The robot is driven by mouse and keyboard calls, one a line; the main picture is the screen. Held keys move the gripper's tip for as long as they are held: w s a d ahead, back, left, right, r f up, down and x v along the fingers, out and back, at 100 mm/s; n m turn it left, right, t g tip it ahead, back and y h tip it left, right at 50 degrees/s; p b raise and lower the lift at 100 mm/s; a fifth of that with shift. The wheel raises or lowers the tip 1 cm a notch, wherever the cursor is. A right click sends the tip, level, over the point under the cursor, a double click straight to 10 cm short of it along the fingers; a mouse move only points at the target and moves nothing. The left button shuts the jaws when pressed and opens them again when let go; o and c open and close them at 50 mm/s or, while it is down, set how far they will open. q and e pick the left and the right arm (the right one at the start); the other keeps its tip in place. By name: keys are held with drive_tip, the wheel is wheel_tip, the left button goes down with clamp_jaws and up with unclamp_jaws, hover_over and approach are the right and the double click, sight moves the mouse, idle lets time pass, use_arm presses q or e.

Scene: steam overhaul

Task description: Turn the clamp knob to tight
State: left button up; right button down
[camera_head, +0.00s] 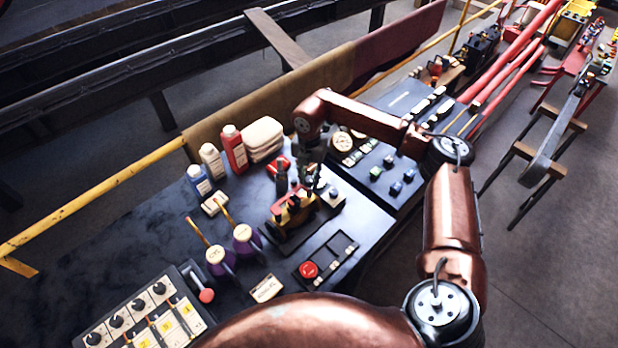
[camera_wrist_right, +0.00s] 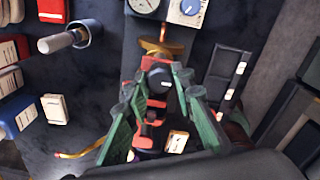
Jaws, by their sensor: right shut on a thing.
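A small red and brass-yellow clamp device (camera_head: 291,216) with dark knobs stands on the dark bench, at the middle of the head view. My right gripper (camera_head: 309,184) reaches down at its upper right side. In the right wrist view, the green fingers of this gripper (camera_wrist_right: 160,85) close in from both sides around a dark round knob (camera_wrist_right: 159,79) among red parts. The gripper is shut on this knob, and a brass part (camera_wrist_right: 160,47) shows just beyond it. The fingers partly hide the clamp, and no tight mark is readable. My left gripper is not in view.
Purple flasks (camera_head: 245,238), a red bottle (camera_head: 233,148), a white bottle (camera_head: 211,160) and folded cloths (camera_head: 263,138) stand left of the clamp. A box with a red button (camera_head: 308,270) lies in front. A switch panel (camera_head: 150,318) is at lower left.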

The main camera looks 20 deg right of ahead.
sight(309, 179)
drive_tip(key=shift+w+r, duration=0.1)
drive_tip(key=shift+r, duration=0.05)
drive_tip(key=c, duration=2)
unclamp_jaws()
drive_tip(key=shift+o, duration=0.3)
wheel_tip(309, 179, up, 12)
